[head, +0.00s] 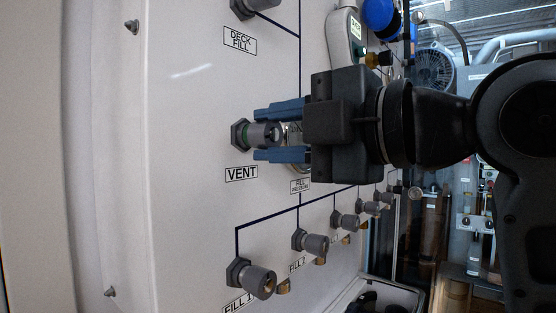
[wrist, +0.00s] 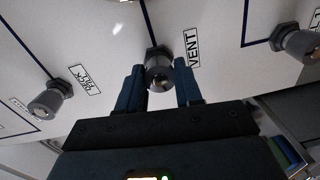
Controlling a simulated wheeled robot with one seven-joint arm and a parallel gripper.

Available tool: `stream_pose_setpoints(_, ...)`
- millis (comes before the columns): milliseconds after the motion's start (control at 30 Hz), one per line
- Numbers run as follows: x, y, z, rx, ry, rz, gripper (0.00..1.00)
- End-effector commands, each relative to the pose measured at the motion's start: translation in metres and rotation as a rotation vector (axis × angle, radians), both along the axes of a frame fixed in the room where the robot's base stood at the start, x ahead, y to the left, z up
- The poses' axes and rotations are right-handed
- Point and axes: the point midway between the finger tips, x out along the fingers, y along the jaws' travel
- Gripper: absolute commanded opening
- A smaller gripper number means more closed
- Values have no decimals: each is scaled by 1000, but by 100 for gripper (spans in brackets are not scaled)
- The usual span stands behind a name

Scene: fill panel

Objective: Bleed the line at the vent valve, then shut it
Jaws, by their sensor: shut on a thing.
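The vent valve (head: 262,135) is a grey round knob with a hex base and a green ring, on the white panel above the VENT label (head: 241,174). My gripper (head: 280,133) reaches in from the right, its two blue fingers above and below the knob and shut on it. In the wrist view the vent valve (wrist: 159,73) sits between the fingertips of my gripper (wrist: 160,85), with the VENT label beside it. Part of the knob's far side is hidden. I cannot tell how far the knob is turned.
The deck fill valve (head: 250,7) is above, and the FILL 1 valve (head: 259,279) and several similar ones run along below. A grey device with a green button (head: 345,35) and a blue round part (head: 379,14) stand behind my gripper. The panel left of the valve is clear.

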Motion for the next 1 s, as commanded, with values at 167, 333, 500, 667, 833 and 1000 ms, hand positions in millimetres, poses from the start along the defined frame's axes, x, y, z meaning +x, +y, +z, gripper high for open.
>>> stream_pose_setpoints(167, 0, -1, -3, -103, -136, -3, 4)
stream_pose_setpoints(333, 0, -1, -2, -194, -252, -3, 4)
stream_pose_setpoints(500, 0, -1, -2, -269, -345, -3, 4)
stream_pose_setpoints(667, -1, 0, -1, -318, -411, -1, 4)
stream_pose_setpoints(833, -1, 0, 0, -352, -452, 0, 4)
stream_pose_setpoints(1000, -1, 1, 0, -367, -471, 2, 4)
